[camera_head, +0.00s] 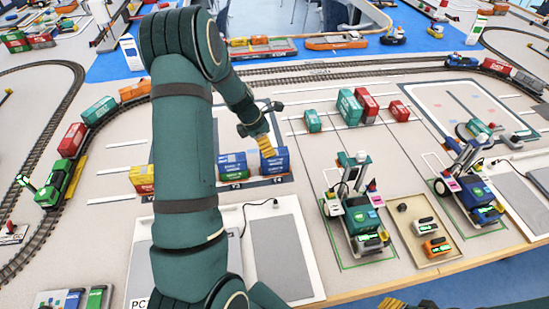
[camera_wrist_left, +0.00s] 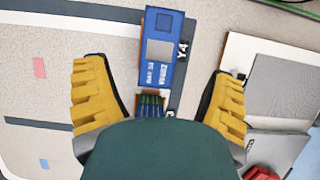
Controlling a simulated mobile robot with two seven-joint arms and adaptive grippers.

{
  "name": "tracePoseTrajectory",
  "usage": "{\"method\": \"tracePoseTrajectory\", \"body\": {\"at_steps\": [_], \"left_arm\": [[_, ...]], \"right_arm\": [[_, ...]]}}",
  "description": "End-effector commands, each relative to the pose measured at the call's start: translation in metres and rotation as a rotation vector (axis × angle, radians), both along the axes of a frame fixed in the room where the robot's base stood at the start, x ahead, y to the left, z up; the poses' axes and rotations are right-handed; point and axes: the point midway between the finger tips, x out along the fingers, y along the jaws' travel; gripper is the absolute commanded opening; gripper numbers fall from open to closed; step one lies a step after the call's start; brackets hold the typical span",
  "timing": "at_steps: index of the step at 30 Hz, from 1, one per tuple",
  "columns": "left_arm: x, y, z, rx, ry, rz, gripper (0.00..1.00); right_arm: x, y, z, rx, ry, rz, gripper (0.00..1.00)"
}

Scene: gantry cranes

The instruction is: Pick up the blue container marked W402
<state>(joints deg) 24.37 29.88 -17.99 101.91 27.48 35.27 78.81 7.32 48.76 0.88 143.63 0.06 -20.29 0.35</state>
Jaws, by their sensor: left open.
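Two blue containers with white lettering stand side by side on a dark-marked pad, the left one (camera_head: 232,163) and the right one (camera_head: 276,162). I cannot read W402 on either. My left gripper (camera_head: 268,145) is above the right one, pointing down. In the left wrist view a blue container (camera_wrist_left: 163,30) with a grey patch and white lettering lies ahead between the spread fingers of my left gripper (camera_wrist_left: 160,78), which is open and empty. A marking, Y4, is beside it. Yellow fingertips of what looks like my right gripper (camera_head: 391,303) show at the bottom edge; its jaw state is unclear.
A yellow container (camera_head: 142,179) stands left of the blue ones. Green and red containers (camera_head: 349,107) stand behind right. Toy vehicles (camera_head: 356,210) and a wooden tray (camera_head: 417,225) are at right. Rail tracks curve at left and back. A white panel (camera_head: 292,228) lies in front.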

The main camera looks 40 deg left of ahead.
Motion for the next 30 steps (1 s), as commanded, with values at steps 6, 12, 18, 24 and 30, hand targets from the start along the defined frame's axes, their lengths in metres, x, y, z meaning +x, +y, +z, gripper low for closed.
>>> {"method": "tracePoseTrajectory", "body": {"at_steps": [6, 12, 18, 24, 30], "left_arm": [[0.008, -0.006, -0.024, 0.000, 0.000, 0.001, 0.84], [0.010, -0.008, -0.033, 0.000, 0.000, 0.001, 0.84], [0.017, -0.015, -0.060, -0.001, 0.001, 0.001, 0.84], [0.023, -0.019, -0.075, 0.000, 0.000, 0.001, 0.84], [0.023, -0.019, -0.074, 0.001, -0.001, 0.002, 0.84]], "right_arm": [[-0.002, 0.001, -0.006, 0.001, 0.004, 0.004, 0.47], [-0.003, 0.001, -0.008, 0.002, 0.006, 0.006, 0.47], [-0.005, 0.001, -0.017, 0.003, 0.010, 0.009, 0.47], [-0.004, 0.001, -0.020, 0.002, 0.007, 0.008, 0.47], [-0.003, 0.001, -0.020, 0.002, 0.007, 0.008, 0.47]]}}
